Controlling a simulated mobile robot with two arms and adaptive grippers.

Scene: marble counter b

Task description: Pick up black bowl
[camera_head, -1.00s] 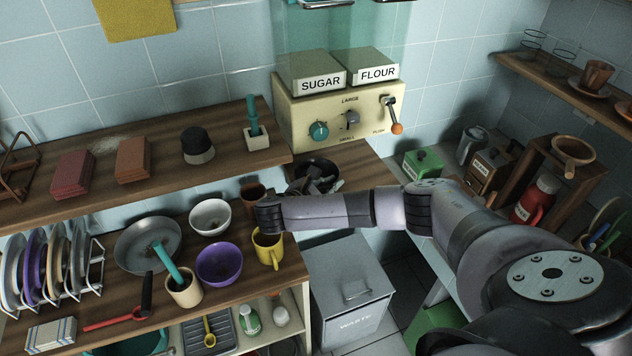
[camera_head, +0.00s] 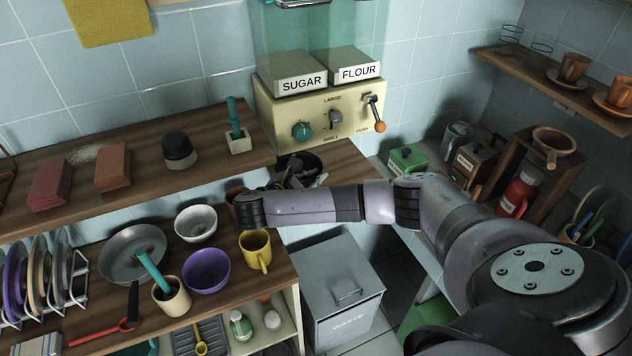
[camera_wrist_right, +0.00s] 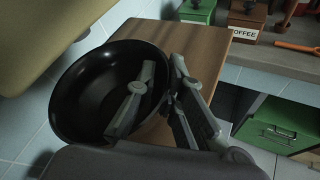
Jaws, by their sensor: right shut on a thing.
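The black bowl (camera_wrist_right: 88,92) shows large in the right wrist view, its dark inside facing the camera. My right gripper (camera_wrist_right: 162,66) is shut on its right rim, one finger inside the bowl and the other outside. In the head view the black bowl (camera_head: 299,161) is at the wooden shelf below the cream dispenser, partly hidden by my right gripper (camera_head: 298,178). I cannot tell whether the bowl touches the shelf. My left gripper is not in view.
The cream dispenser (camera_head: 322,113) stands close behind and above the bowl. A yellow mug (camera_head: 256,250), purple bowl (camera_head: 206,270) and white bowl (camera_head: 196,223) stand on the lower left shelf. A grey waste bin (camera_head: 338,292) stands below my right arm.

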